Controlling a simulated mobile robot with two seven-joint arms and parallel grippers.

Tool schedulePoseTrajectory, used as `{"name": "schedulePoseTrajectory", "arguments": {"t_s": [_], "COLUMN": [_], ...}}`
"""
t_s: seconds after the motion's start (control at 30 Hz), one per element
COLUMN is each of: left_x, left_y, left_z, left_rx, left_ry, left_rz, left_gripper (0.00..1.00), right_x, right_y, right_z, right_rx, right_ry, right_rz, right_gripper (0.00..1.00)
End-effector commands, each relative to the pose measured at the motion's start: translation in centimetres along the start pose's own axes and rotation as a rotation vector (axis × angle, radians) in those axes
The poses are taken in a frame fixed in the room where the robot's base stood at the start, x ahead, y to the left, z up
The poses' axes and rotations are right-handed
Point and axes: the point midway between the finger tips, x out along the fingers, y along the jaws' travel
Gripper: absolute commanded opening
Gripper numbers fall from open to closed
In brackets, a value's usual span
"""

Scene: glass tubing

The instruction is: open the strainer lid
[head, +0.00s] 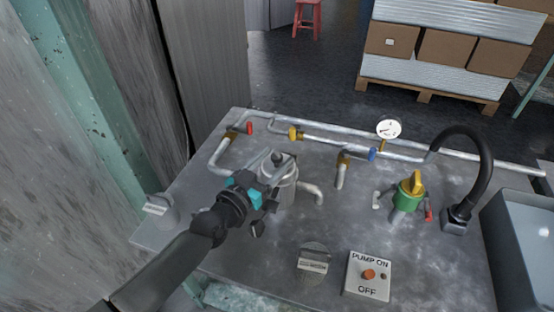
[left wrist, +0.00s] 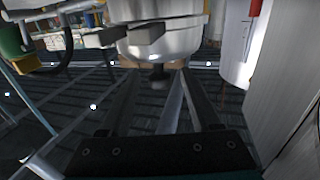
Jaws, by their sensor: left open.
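The strainer (head: 287,194) is a grey metal canister standing on the metal bench, with its lid and knob (head: 277,157) on top. Its lid looks seated. In the left wrist view the strainer (left wrist: 170,42) fills the top middle and appears upside down, with the dark knob (left wrist: 158,74) pointing down. My left gripper (head: 274,174) is beside the strainer and covers part of its near left side. In the left wrist view the left gripper (left wrist: 158,95) is open, its two fingers pointing toward the knob, apparently not gripping it. My right gripper is not in view.
Pipes with red, yellow and blue handles and a pressure gauge (head: 388,129) run behind the strainer. A green valve with a yellow handle (head: 410,190) and a black hose (head: 483,165) stand at right. A pump switch box (head: 368,274) sits in front. A grey wall is at left.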

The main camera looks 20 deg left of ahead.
Motion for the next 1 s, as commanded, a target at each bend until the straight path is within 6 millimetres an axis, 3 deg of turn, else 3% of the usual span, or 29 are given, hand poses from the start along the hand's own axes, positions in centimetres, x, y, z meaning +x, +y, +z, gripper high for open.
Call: {"name": "schedulePoseTrajectory", "arguments": {"t_s": [0.2,0.5,1.0], "left_x": [1.3,1.4,1.36], "left_y": [0.01,0.01,0.0], "left_z": [-0.02,-0.02,-0.01], "left_rx": [0.0,0.0,0.0], "left_ry": [0.001,-0.001,-0.001], "left_rz": [0.0,0.0,0.0], "left_gripper": [0.64,0.64,0.07], "right_x": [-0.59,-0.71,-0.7], "right_y": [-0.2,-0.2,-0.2], "right_z": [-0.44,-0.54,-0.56], "right_rx": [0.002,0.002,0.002], "right_ry": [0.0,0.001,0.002], "right_rz": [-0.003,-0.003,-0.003], "right_gripper": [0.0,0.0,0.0]}}
